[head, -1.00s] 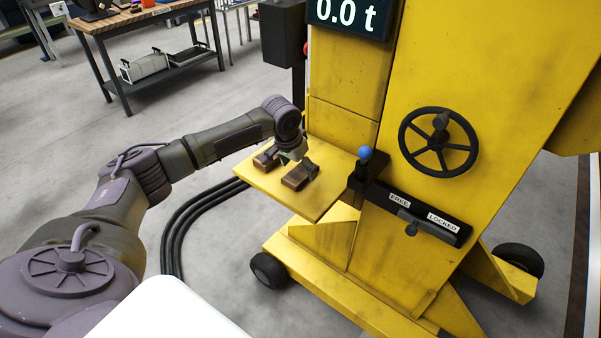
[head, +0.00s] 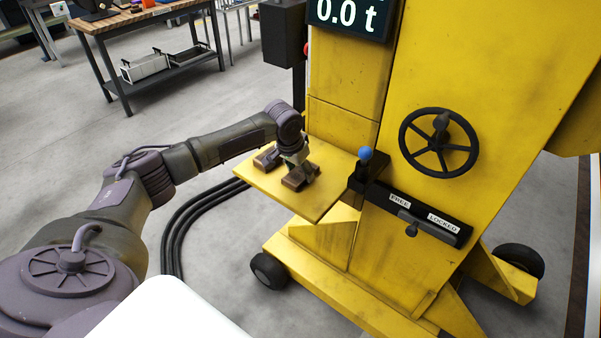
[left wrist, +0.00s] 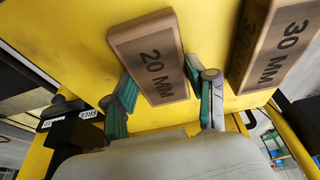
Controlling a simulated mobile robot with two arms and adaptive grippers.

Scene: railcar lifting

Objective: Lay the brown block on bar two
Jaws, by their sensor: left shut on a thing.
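Two brown blocks are at the yellow shelf (head: 318,208) of the yellow stand. The nearer block, marked 20 MM, shows in the head view (head: 293,183) and in the left wrist view (left wrist: 153,62). My left gripper (head: 298,170) is shut on it from above, with a finger on either side in the left wrist view (left wrist: 165,92). I cannot tell whether it is clear of the shelf. The other block, marked 30 MM (left wrist: 275,45), lies beside it, farther left in the head view (head: 264,160). I see no bar that I can identify as bar two. My right gripper is out of view.
A lever with a blue knob (head: 365,153) stands just right of the shelf. A black handwheel (head: 438,143) and a FREE/LOCKED plate (head: 425,217) are on the stand. Black cables (head: 190,222) lie on the floor. A workbench (head: 130,20) stands at the back left.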

